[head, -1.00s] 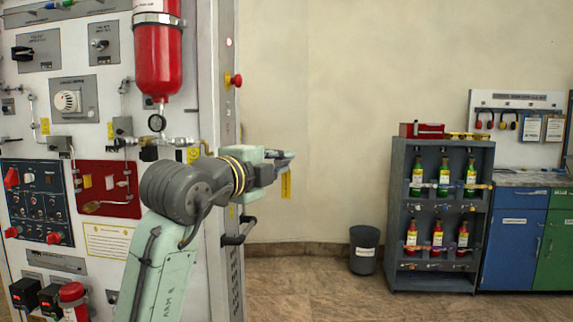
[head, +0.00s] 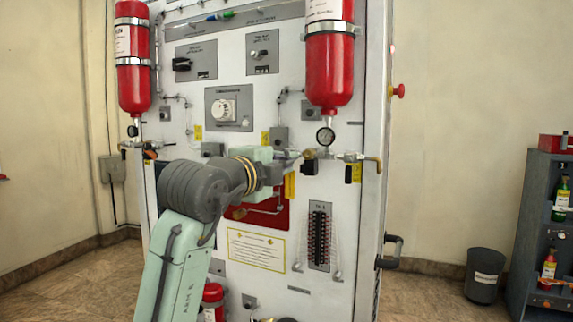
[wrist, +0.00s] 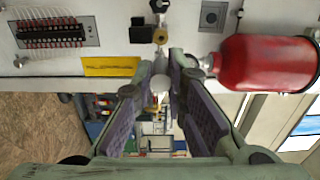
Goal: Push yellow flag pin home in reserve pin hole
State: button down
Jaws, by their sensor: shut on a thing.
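My gripper (head: 290,158) is shut on the yellow flag pin, in front of the white panel below the right red cylinder. The pin's yellow flag (head: 290,186) hangs down beneath the fingertips. In the wrist view my gripper (wrist: 165,75) has its two purple-padded fingers reaching toward the panel, and the lettered flag (wrist: 112,66) sticks out to the left. The pin's shaft is mostly hidden between the fingertips. I cannot make out the reserve pin hole, nor whether the pin touches anything.
A right red cylinder (head: 329,70) with a gauge (head: 325,136) and a brass valve line (head: 350,156) is near the gripper. A left red cylinder (head: 131,60) and a black handle (head: 390,252) flank the panel. Floor to the right is clear up to a bin (head: 485,275).

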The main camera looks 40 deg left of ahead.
jog(key=shift+s+a, duration=0.1)
jog(key=shift+a, duration=0.05)
dwell(0.3)
jog(key=shift+p+x, duration=1.05)
jog(key=shift+x, duration=1.9)
jog(key=shift+p+x, duration=0.9)
jog(key=shift+x, duration=1.05)
jog(key=c, duration=1.5)
grip_release()
jog(key=shift+c, duration=0.2)
jog(key=shift+s, duration=0.1)
